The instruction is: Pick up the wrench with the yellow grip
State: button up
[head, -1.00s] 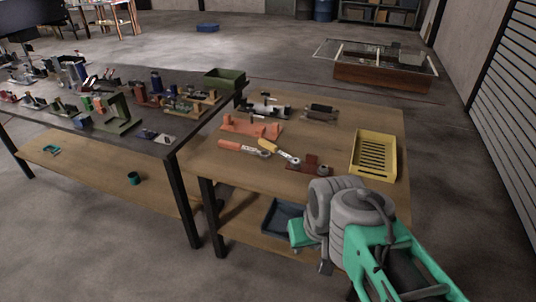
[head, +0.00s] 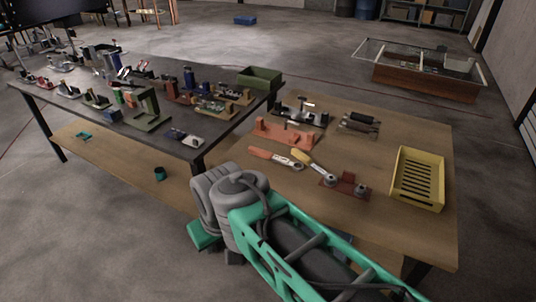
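The wrench with the yellow grip (head: 311,163) lies on the wooden table in the head view. Its grip points to the upper left and its metal head to the lower right, close to a small red-brown fixture. A second wrench with an orange grip (head: 270,156) lies just left of it, its metal head near the yellow grip. My arm, teal with grey joints, reaches in from the lower right and ends over the table's near left corner, apart from both wrenches. My gripper's fingers do not show; they are hidden below or behind my arm.
The wooden table (head: 415,240) also holds a yellow slotted tray (head: 418,180), the red-brown fixture (head: 347,187), an orange fixture (head: 288,133) and dark metal parts (head: 360,123). A dark bench (head: 205,152) crowded with parts stands to the left. The wooden table's near right part is bare.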

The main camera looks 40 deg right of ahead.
aim_at(303, 157)
jog(key=u, duration=0.05)
jog(key=i, duration=0.85)
jog(key=z, duration=0.7)
jog(key=i, duration=0.4)
jog(key=z, duration=0.3)
